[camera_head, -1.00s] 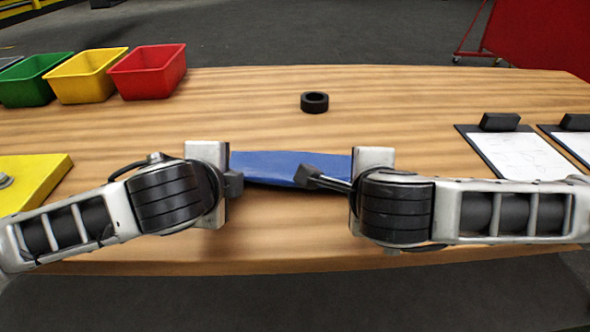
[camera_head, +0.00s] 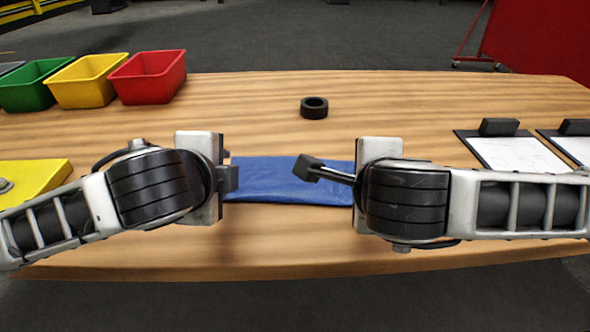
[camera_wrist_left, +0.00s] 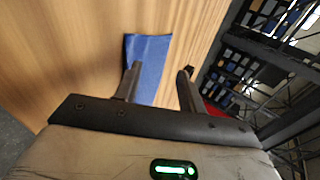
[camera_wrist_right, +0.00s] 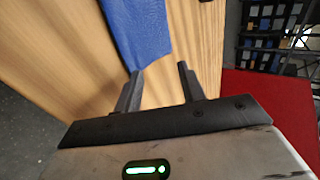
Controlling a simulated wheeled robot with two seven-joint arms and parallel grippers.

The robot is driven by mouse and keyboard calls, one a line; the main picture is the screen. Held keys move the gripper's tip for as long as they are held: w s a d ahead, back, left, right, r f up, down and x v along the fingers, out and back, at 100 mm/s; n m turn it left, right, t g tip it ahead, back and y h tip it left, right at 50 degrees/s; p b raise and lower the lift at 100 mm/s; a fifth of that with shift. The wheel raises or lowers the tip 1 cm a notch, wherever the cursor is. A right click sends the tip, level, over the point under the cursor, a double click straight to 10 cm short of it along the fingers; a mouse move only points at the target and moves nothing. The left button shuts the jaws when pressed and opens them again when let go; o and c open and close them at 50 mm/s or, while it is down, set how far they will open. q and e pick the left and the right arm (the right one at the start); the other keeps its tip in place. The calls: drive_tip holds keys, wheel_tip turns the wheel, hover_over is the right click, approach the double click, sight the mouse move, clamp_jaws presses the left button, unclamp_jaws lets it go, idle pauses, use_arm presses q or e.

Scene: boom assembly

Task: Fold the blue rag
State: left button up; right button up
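The blue rag (camera_head: 270,180) lies flat on the wooden table as a wide strip between my two grippers. Its left and right ends are partly hidden by my grippers in the head view. My left gripper (camera_head: 230,180) is at the rag's left end, with its fingers apart. In the left wrist view the rag (camera_wrist_left: 150,60) lies beyond the left gripper (camera_wrist_left: 160,78), which holds nothing. My right gripper (camera_head: 308,168) is above the rag's right part. In the right wrist view the fingers of the right gripper (camera_wrist_right: 160,72) are apart and empty, with the rag (camera_wrist_right: 138,30) beyond them.
A black ring (camera_head: 314,108) stands behind the rag. Green (camera_head: 27,88), yellow (camera_head: 84,82) and red (camera_head: 148,78) bins are at the back left. A yellow block (camera_head: 35,176) is at left and a clipboard (camera_head: 518,154) at right. The table's middle is otherwise clear.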

use_arm(q)
drive_tip(key=s+r, duration=0.4)
drive_tip(key=r, duration=0.2)
drive_tip(key=shift+s, duration=0.35)
use_arm(e)
drive_tip(key=s+r, duration=0.5)
drive_tip(key=r, duration=0.1)
